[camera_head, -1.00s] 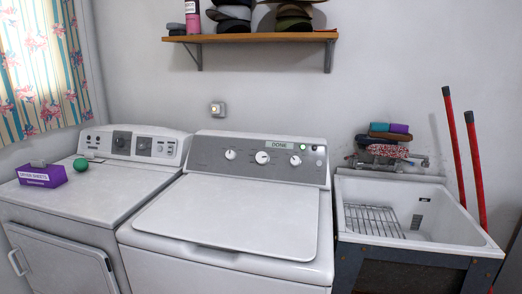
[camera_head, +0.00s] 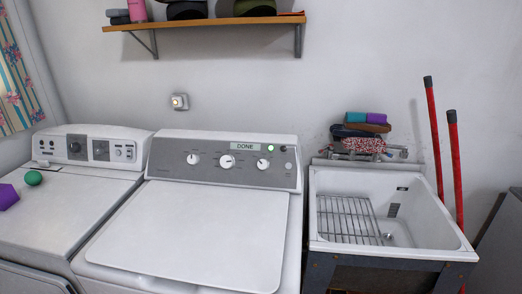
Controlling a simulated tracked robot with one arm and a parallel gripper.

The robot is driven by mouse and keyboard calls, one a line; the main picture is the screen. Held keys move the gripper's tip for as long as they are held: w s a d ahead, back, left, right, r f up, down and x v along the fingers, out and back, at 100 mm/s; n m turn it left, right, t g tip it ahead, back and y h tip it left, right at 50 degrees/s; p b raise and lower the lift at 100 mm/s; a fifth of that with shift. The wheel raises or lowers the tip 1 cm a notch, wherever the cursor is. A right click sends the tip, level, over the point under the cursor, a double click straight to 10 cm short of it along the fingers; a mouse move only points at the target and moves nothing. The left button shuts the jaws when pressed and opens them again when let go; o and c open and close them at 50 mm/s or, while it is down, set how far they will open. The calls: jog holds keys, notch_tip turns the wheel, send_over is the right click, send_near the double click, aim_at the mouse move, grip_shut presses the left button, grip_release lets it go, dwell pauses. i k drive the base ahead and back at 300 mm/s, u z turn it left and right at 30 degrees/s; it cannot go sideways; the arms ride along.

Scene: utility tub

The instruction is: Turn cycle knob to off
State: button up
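The washer (camera_head: 190,235) stands in the middle with its white lid shut. Which way the knobs point is too small to tell. My gripper is not in view.
A utility tub (camera_head: 455,238) with a wire rack (camera_head: 345,222) stands right of the washer. Folded cloths (camera_head: 366,120) lie above it. Two red handles (camera_head: 455,160) lean at the right. A shelf (camera_head: 205,23) is above. A green ball (camera_head: 33,178) and purple box (camera_head: 8,196) sit on the dryer.

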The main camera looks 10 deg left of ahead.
aim_at(227, 161)
jog(key=z, duration=0.15)
jog(key=i, duration=1.6)
jog(key=u, duration=0.35)
